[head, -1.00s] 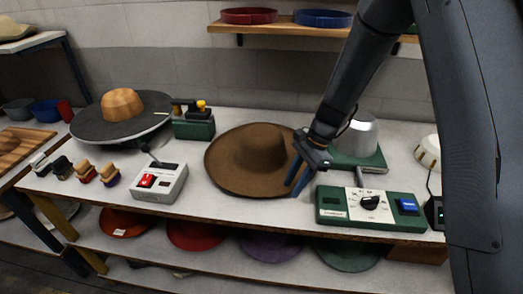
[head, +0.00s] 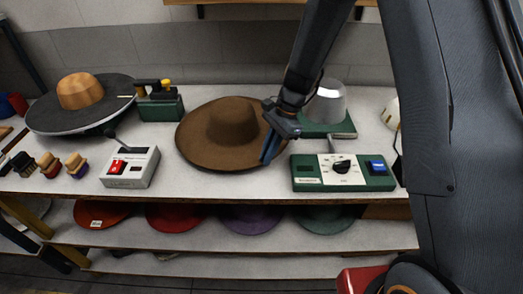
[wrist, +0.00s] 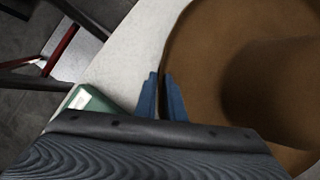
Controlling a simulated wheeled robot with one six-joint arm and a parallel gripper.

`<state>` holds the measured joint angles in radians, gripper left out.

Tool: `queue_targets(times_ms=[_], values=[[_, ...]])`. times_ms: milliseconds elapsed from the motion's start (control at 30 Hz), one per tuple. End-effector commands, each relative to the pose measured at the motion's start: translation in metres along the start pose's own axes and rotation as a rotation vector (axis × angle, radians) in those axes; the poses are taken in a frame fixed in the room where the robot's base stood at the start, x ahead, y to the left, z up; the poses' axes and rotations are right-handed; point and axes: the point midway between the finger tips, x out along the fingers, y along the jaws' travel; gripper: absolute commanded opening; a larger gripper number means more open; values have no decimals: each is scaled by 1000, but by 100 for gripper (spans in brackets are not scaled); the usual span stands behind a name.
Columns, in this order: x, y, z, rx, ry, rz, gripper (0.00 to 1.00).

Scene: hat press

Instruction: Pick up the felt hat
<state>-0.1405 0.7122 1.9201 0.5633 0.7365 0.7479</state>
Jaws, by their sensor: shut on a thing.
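The brown felt hat (head: 226,125), with a wide brim and round crown, sits on the white worktop. My gripper (head: 268,157) is at the right side of the brim, its blue fingers close together. In the wrist view my gripper (wrist: 163,84) is at the left edge of the brim, shut on it. The hat (wrist: 215,60) fills the right of that view, its crown partly cut off. The hat looks flat on the worktop; I cannot see any gap under it.
A green control box (head: 343,172) stands just right of my gripper, with a metal hat form (head: 326,103) on a green base behind. A grey switch box (head: 130,167) and a round dark plate with a wooden block (head: 80,92) are left. Coloured hats lie on the shelf below.

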Motion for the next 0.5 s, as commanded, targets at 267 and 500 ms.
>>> queue_targets(times_ms=[267,500], values=[[-37,-2,15,-3,2,-6,0],[-93,-2,38,-3,3,-6,0]])
